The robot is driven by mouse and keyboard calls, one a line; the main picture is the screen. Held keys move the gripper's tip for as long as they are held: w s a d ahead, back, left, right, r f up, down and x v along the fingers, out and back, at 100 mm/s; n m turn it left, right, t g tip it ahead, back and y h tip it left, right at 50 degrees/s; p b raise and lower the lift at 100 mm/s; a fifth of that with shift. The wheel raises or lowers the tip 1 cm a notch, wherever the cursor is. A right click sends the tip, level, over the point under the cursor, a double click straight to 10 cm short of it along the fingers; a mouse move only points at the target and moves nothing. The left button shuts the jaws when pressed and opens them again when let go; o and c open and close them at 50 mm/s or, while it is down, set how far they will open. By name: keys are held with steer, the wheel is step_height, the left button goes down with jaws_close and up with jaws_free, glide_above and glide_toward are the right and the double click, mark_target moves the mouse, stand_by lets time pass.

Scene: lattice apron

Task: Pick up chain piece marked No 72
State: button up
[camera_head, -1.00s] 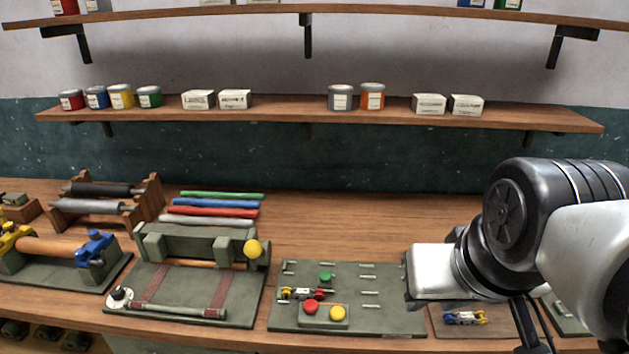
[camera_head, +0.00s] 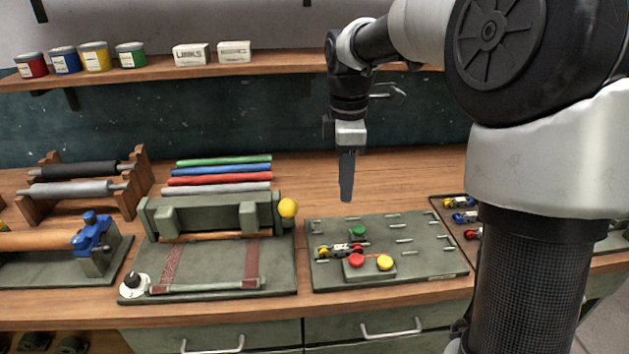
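My arm partly hides this tray. Another chain piece (camera_head: 338,250), yellowish, dark and red, sits on the green pegged board (camera_head: 430,262). No number can be read on any piece, so I cannot tell which is No 72. My gripper (camera_head: 346,198) points down above the bench, near the back of the board and apart from the pieces. Its fingers show as one dark shape; whether they are parted cannot be told.
The board bears a green button (camera_head: 358,231), a red button (camera_head: 355,260), a yellow button (camera_head: 385,262) and several metal pegs. A green clamp fixture (camera_head: 215,220) stands left of it. Coloured rolls (camera_head: 220,172) lie behind. Bare bench shows behind the board.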

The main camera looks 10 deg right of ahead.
step_height(320, 180, down, 2)
steer(key=w+n, duration=0.1)
steer(key=w, duration=0.1)
steer(key=b, duration=0.2)
glide_above(341, 247)
steer(key=f, duration=0.7)
steer(key=a+f, duration=0.1)
steer(key=f, duration=0.3)
steer(key=shift+w+d+f, duration=0.1)
steer(key=shift+d+f, duration=0.05)
steer(key=shift+f, duration=0.85)
steer(key=shift+s+d+f, duration=0.1)
steer(key=shift+d+f, duration=0.1)
steer(key=shift+f, duration=0.85)
steer(key=shift+w+d+f, duration=0.1)
steer(key=shift+d+f, duration=0.05)
steer(key=shift+f, duration=0.85)
jaws_close()
